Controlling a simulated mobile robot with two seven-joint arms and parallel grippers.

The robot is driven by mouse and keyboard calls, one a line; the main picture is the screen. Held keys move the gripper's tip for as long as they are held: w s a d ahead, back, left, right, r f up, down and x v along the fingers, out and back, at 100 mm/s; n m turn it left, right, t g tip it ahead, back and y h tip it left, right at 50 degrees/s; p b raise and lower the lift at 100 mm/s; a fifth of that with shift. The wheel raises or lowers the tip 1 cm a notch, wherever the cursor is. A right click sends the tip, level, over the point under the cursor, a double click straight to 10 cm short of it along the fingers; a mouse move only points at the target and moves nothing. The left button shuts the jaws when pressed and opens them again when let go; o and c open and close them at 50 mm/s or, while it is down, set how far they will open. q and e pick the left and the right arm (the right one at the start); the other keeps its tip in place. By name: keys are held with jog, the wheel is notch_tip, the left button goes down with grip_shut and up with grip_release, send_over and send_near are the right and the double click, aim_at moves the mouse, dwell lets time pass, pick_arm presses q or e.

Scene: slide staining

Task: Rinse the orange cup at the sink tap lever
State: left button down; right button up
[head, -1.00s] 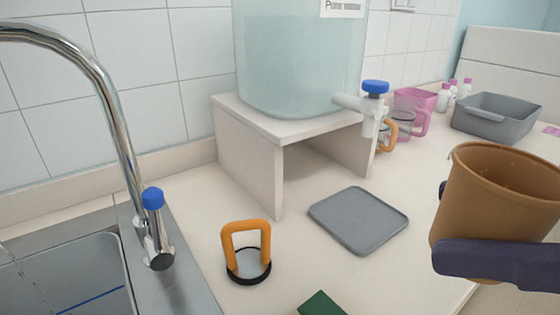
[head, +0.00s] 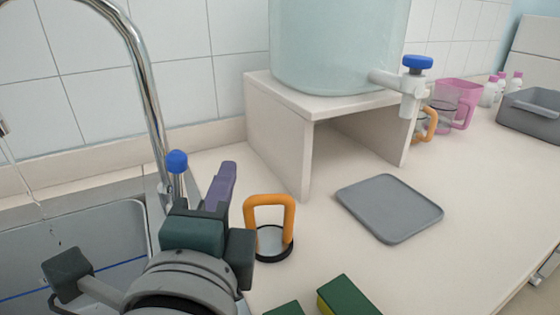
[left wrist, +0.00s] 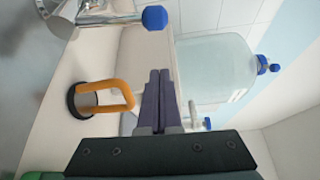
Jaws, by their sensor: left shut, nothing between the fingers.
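The sink tap (head: 150,95) is a chrome gooseneck with a blue-tipped lever (head: 177,162) at its base. A thin broken trickle (head: 28,185) falls from its spout at the far left. My left gripper (head: 228,168) has purple fingers and is shut and empty, just right of the lever and apart from it. In the left wrist view its closed fingers (left wrist: 160,75) point up the picture, and the lever's blue tip (left wrist: 154,17) shows beyond them.
An orange-handled item with a black base (head: 270,243) stands close right of my left gripper. A grey tray (head: 390,208) lies on the counter. A water tank (head: 340,45) sits on a white stand (head: 280,130). Green-topped sponges (head: 347,298) lie at the front.

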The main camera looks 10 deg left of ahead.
aim_at(181, 172)
jog(key=shift+r, duration=0.1)
jog(key=shift+r+p, duration=0.75)
jog(key=shift+p, duration=0.05)
jog(key=shift+r, duration=0.2)
pick_arm(q)
jog(key=a, duration=0.1)
jog(key=w+a, duration=0.1)
jog(key=a, duration=0.2)
jog(key=shift+w+r, duration=0.1)
jog(key=shift+w, duration=0.15)
pick_arm(e)
jog(key=shift+f, duration=0.1)
jog(key=shift+f, duration=0.2)
pick_arm(q)
jog(key=shift+s+a+r, duration=0.1)
jog(key=shift+s+a, duration=0.4)
jog(key=shift+a, duration=0.2)
pick_arm(e)
jog(key=shift+f, duration=0.1)
pick_arm(q)
jog(key=shift+r, duration=0.1)
jog(key=shift+w+d, duration=0.1)
jog(key=shift+w, duration=0.05)
pick_arm(e)
jog(key=shift+d, duration=0.1)
